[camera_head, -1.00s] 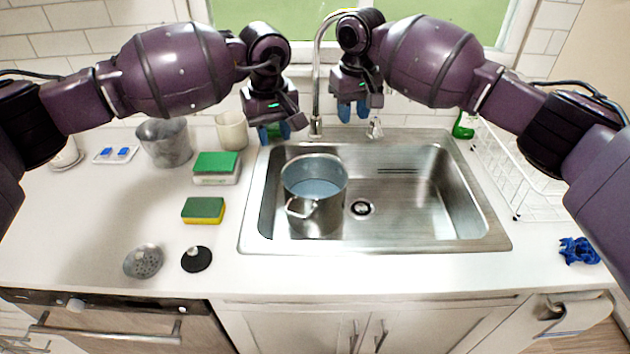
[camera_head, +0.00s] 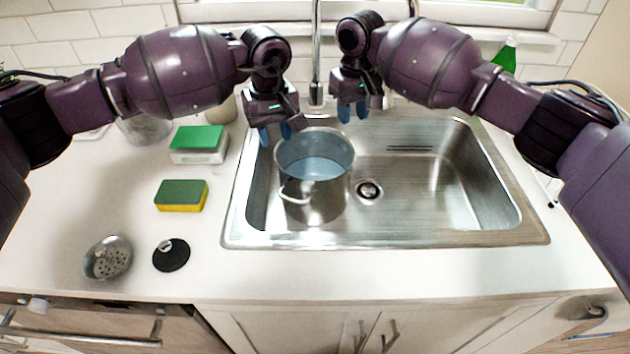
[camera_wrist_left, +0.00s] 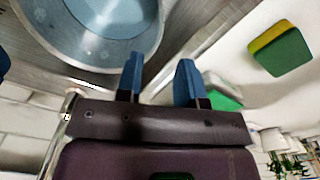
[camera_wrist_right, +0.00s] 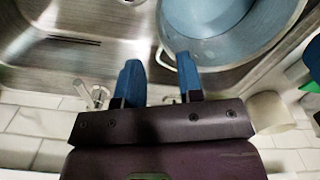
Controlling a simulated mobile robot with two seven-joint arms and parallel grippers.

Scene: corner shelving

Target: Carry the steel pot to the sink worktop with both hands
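The steel pot (camera_head: 315,190) stands upright in the left part of the sink basin, with bluish liquid or a bluish interior showing. One handle faces the front left. My left gripper (camera_head: 275,133) is open and empty above the pot's back-left rim; in the left wrist view (camera_wrist_left: 160,68) its fingers are beside the rim. My right gripper (camera_head: 352,112) is open behind the pot's back-right side. In the right wrist view a pot handle (camera_wrist_right: 164,58) shows near its fingertips; I cannot tell whether it lies between them. The white worktop (camera_head: 330,278) surrounds the sink.
The faucet (camera_head: 317,60) rises behind the sink. Left of the sink are a sponge on a white block (camera_head: 198,145), a green-yellow sponge (camera_head: 181,195), a strainer (camera_head: 107,258) and a black stopper (camera_head: 171,256). A green bottle (camera_head: 506,55) stands back right. The front worktop strip is clear.

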